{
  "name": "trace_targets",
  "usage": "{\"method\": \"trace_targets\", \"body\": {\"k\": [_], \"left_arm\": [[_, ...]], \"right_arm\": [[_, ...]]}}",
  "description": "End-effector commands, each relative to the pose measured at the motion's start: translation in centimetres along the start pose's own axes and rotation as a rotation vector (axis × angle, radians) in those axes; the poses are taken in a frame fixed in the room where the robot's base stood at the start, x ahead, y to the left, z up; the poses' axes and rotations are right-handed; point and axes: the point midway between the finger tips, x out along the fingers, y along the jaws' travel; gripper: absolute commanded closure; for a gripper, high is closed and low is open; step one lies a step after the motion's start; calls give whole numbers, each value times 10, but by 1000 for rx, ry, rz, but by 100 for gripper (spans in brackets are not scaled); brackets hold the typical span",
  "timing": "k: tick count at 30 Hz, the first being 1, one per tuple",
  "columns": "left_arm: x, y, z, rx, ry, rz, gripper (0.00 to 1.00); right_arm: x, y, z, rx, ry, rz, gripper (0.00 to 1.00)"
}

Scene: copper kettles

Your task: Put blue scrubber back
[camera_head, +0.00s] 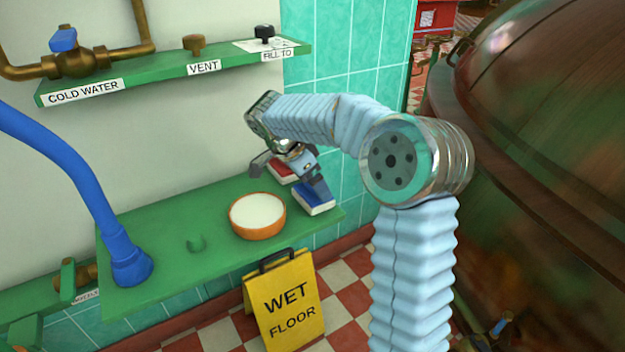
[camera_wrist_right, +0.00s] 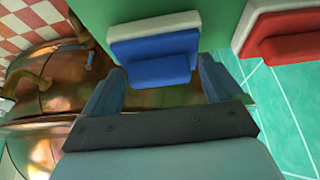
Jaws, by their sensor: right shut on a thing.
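The blue scrubber (camera_head: 315,199), a blue block with a white layer, is at the right end of the green shelf (camera_head: 175,245). My right gripper (camera_head: 314,185) reaches down to it from above and is shut on it. In the right wrist view the blue scrubber (camera_wrist_right: 155,70) lies between the two fingers of my right gripper (camera_wrist_right: 160,72), over the green surface. I cannot tell whether its underside touches the shelf. A red scrubber (camera_head: 281,170) lies just behind it, partly hidden by my gripper, and also shows in the wrist view (camera_wrist_right: 285,40). My left gripper is not in view.
An orange bowl (camera_head: 257,230) with white content stands left of the scrubbers. A blue hose (camera_head: 75,170) ends on the shelf's left part. A yellow wet-floor sign (camera_head: 287,302) stands in front. A large copper kettle (camera_head: 550,130) fills the right side.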

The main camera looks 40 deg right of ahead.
Motion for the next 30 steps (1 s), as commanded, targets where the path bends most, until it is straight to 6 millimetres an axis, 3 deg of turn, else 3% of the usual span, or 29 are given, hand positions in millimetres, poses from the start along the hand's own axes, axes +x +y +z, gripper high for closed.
{"method": "trace_targets", "body": {"k": [27,28,30], "left_arm": [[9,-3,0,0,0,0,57],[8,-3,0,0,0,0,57],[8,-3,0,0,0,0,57]], "right_arm": [[7,1,2,-3,16,7,40],[6,1,1,-3,15,7,4],[5,1,1,-3,15,7,0]]}}
